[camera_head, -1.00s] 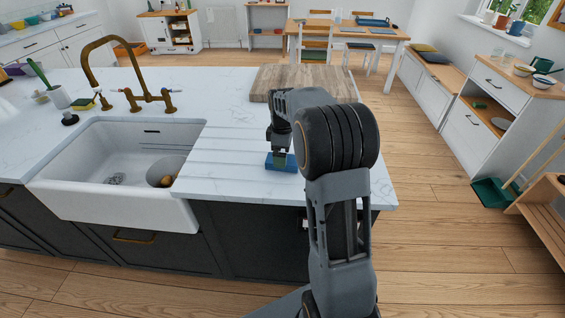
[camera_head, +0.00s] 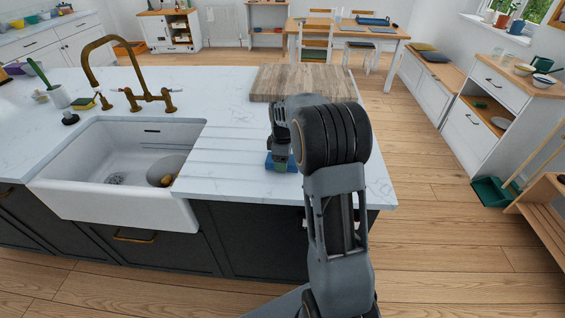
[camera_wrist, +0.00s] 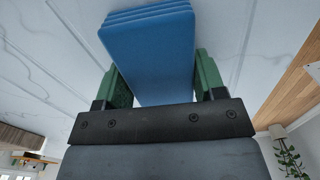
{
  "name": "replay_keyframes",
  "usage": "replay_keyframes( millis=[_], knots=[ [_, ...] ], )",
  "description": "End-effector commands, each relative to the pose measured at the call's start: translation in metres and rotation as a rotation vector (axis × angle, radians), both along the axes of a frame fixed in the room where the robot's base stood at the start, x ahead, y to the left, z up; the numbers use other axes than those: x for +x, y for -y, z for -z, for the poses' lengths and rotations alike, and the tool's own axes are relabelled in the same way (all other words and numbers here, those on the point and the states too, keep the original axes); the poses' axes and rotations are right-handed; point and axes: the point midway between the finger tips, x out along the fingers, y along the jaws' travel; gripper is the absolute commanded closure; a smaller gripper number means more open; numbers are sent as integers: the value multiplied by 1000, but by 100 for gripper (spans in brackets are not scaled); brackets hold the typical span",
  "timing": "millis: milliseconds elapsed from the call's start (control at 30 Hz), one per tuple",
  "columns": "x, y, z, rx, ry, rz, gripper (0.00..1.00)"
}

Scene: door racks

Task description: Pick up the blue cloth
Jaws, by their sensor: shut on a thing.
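The blue cloth (camera_head: 284,166) is a folded, layered block on the white marble counter, right of the sink. In the wrist view the cloth (camera_wrist: 150,45) fills the space between the two green fingers of my gripper (camera_wrist: 160,85). The fingers are shut on its sides. In the head view my gripper (camera_head: 281,153) points down onto the cloth, and my arm hides part of the area to its right. The cloth looks at or very near the counter surface; I cannot tell whether there is a gap beneath it.
A white sink (camera_head: 122,160) with a brass tap (camera_head: 140,97) lies to the left. A wooden board (camera_head: 300,82) lies behind the gripper on the counter. The counter's front edge is close to the cloth. Open marble shows between sink and board.

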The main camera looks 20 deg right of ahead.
Motion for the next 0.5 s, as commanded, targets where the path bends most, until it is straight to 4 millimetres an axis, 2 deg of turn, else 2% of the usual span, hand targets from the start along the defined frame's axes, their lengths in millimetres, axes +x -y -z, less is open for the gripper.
replay_keyframes(
  millis=[33, 167, 500],
  knots=[
    [0, 0, 0, 0, 0, 0, 49],
    [0, 0, 0, 0, 0, 0, 60],
    [0, 0, -6, 0, 2, 0, 60]
  ],
)
